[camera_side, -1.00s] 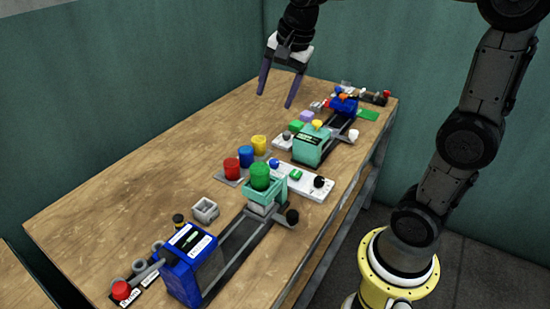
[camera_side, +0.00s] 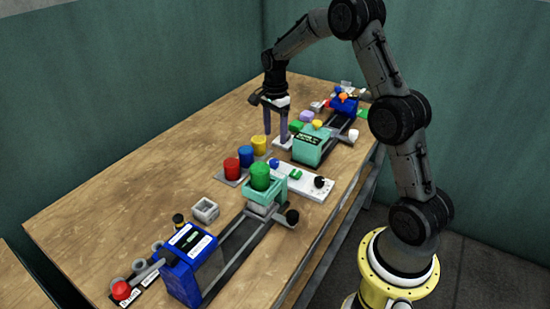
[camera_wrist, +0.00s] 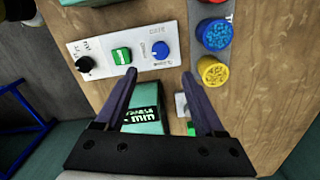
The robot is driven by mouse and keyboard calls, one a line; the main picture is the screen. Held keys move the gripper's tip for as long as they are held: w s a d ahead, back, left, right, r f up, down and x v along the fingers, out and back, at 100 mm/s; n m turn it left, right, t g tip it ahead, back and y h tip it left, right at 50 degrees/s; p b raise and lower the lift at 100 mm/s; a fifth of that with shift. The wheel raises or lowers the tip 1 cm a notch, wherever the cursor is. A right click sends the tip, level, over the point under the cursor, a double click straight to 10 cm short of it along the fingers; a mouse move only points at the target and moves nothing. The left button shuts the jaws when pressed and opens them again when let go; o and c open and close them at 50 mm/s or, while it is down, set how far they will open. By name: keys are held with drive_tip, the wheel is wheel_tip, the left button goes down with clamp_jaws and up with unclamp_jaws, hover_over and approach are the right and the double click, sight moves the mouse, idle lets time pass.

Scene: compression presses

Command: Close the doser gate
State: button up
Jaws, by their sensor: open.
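I cannot tell for sure which part is the doser gate. A white control panel (camera_side: 306,184) carries a black knob (camera_wrist: 85,64), a green button (camera_wrist: 121,55) and a blue knob (camera_wrist: 160,50); its small lettering is too blurred to read surely. A green cylinder (camera_side: 260,176) sits on a teal holder (camera_side: 262,193) in front of the panel. My gripper (camera_side: 275,138) is open and empty, pointing down behind the panel, near the teal machine (camera_side: 311,147). In the wrist view my gripper (camera_wrist: 158,74) has its fingertips just below the blue knob in the picture, with nothing between them.
Red (camera_side: 231,169), blue (camera_side: 245,156) and yellow (camera_side: 259,145) cups stand left of the panel. A blue machine (camera_side: 190,265) stands at the front, and another blue unit (camera_side: 345,105) at the back right. The table's left side is bare.

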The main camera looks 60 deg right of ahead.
sight(275, 161)
wheel_tip(275, 161, down, 10)
drive_tip(key=shift+f, duration=0.1)
idle(0.4)
clamp_jaws()
